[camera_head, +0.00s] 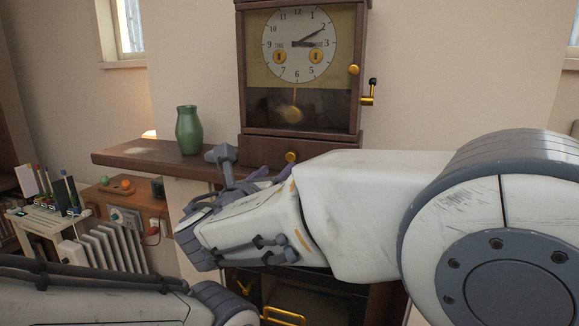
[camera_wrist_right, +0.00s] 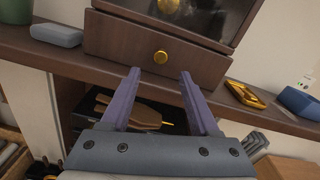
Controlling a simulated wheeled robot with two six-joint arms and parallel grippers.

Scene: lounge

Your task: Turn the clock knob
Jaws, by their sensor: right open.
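The clock (camera_head: 243,75) is a dark wooden case with a white dial (camera_head: 300,45) on the mantel shelf (camera_head: 130,155). A gold knob (camera_head: 353,69) sits on the right of its door, and a gold crank with a dark grip (camera_head: 369,92) is on its right side.
A green vase (camera_head: 189,130) stands on the shelf left of the clock. A gold dish (camera_wrist_right: 245,94) and a blue object (camera_wrist_right: 298,101) lie to the right on the shelf. A white radiator (camera_head: 105,250) and a small rack (camera_head: 45,222) are at left.

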